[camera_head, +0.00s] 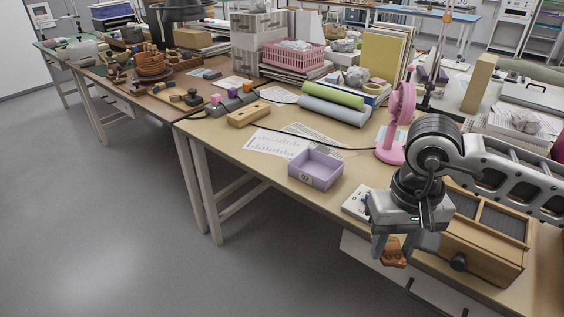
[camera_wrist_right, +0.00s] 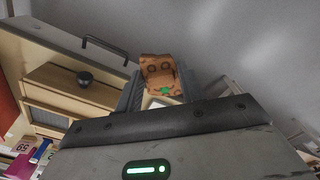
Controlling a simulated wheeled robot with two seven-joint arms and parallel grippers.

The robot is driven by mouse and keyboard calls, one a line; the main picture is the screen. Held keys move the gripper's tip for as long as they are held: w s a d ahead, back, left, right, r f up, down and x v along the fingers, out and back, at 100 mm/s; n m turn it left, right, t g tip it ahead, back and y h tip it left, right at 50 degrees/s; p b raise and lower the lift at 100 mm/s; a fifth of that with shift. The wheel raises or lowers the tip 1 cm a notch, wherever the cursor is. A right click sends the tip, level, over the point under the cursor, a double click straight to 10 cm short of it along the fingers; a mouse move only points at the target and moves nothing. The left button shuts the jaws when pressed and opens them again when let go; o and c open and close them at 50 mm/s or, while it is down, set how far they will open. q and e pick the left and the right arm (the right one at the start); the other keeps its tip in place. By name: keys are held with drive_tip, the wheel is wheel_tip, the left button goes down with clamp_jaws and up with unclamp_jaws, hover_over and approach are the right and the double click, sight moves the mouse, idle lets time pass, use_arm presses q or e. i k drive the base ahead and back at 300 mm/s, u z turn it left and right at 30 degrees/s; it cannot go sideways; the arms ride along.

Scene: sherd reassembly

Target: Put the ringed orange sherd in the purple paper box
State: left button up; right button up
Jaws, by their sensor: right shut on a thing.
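The orange sherd (camera_head: 393,252) hangs between the fingers of my right gripper (camera_head: 391,250), off the front edge of the table. In the right wrist view the orange sherd (camera_wrist_right: 158,70) shows dark ring marks and a green patch at its lower edge. My right gripper (camera_wrist_right: 158,88) is shut on it. The purple paper box (camera_head: 315,170) stands on the table, left of and farther back than my right gripper. It has a label on its front and looks empty. My left gripper is in neither view.
A wooden drawer box (camera_head: 483,245) with a dark knob stands right beside my right gripper. Printed sheets (camera_head: 272,143) and a wooden block (camera_head: 249,114) lie left of the box.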

sight(315, 174)
drive_tip(key=u, duration=0.35)
drive_tip(key=i, duration=1.15)
drive_tip(key=z, duration=0.05)
